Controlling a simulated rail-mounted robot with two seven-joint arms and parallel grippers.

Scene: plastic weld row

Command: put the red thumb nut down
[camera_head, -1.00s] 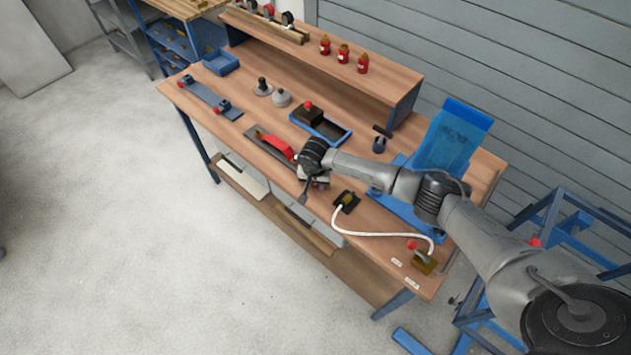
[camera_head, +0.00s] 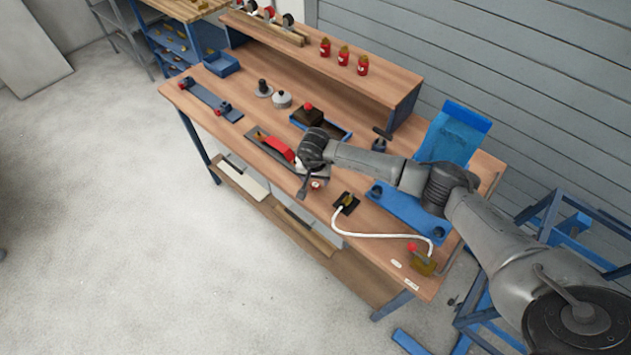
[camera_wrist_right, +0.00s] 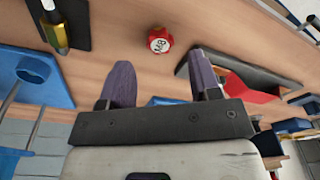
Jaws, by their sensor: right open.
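The red thumb nut (camera_wrist_right: 160,40), with a white top marked M8, sits on the wooden bench top in the right wrist view. It is just beyond the fingertips and apart from them. My left gripper is not in view.
A grey plate with a red handle (camera_head: 277,148) lies left of the gripper. A black pad with a yellow-handled tool (camera_head: 346,202) and a blue fixture (camera_head: 405,207) lie to the right. A blue tray (camera_head: 325,128) is behind. Bare wood surrounds the nut.

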